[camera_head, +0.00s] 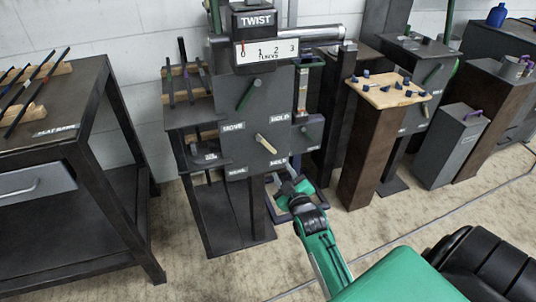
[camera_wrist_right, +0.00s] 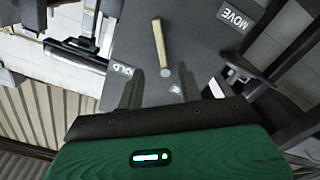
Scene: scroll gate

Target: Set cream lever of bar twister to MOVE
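The bar twister has a dark grey panel (camera_head: 238,150) under a "TWIST" sign (camera_head: 255,20). Its cream lever (camera_head: 266,143) lies slanted from upper left to lower right in the lower panel, between MOVE and HOLD labels. It also shows in the right wrist view (camera_wrist_right: 160,45), with a small round disc at its near end. There, a MOVE label (camera_wrist_right: 236,18) is to its right and a HOLD label (camera_wrist_right: 122,72) to its left. My right gripper (camera_head: 288,172) is below and right of the lever, apart from it. Its fingers (camera_wrist_right: 158,88) are spread and empty. My left gripper is out of view.
A green lever (camera_head: 246,94) sits above the cream one, and another (camera_head: 307,132) is on a side panel to the right. A dark table (camera_head: 88,85) with rods stands left. A wooden peg board (camera_head: 388,92) on a brown pedestal stands right.

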